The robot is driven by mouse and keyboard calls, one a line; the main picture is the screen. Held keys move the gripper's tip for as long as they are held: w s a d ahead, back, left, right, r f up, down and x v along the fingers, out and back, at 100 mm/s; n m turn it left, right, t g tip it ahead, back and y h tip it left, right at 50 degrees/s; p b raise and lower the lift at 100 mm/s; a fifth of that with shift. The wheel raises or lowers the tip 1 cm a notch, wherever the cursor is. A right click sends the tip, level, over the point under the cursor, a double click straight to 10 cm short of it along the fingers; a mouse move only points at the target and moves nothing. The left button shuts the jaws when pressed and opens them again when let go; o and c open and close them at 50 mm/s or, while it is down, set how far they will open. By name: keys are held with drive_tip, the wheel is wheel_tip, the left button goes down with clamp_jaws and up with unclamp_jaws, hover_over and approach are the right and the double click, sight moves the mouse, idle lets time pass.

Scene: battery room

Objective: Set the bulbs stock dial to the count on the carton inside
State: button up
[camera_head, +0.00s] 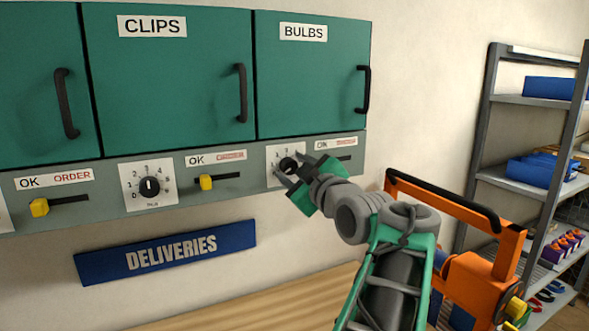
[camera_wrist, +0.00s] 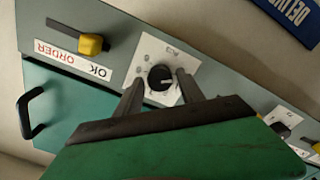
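The bulbs stock dial is a black round knob (camera_head: 288,164) on a white numbered plate, below the door marked BULBS (camera_head: 310,80). That door is shut, so no carton inside is visible. My gripper (camera_head: 290,168) is at the dial. In the wrist view, which looks upside down, the knob (camera_wrist: 160,77) sits between the two fingertips of my gripper (camera_wrist: 158,80). The fingers are open, with a small gap on each side of the knob. The knob's white mark seems to point right there; the numbers are too small or covered to read.
The bulbs slider has a yellow knob (camera_wrist: 90,44) right of the dial, hidden in the head view. The clips dial (camera_head: 149,186) and its slider (camera_head: 206,182) are to the left. A blue DELIVERIES sign (camera_head: 165,252) hangs below. Metal shelves (camera_head: 478,130) stand at right.

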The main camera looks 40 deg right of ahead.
drive_tip(key=shift+d, duration=0.1)
clamp_jaws()
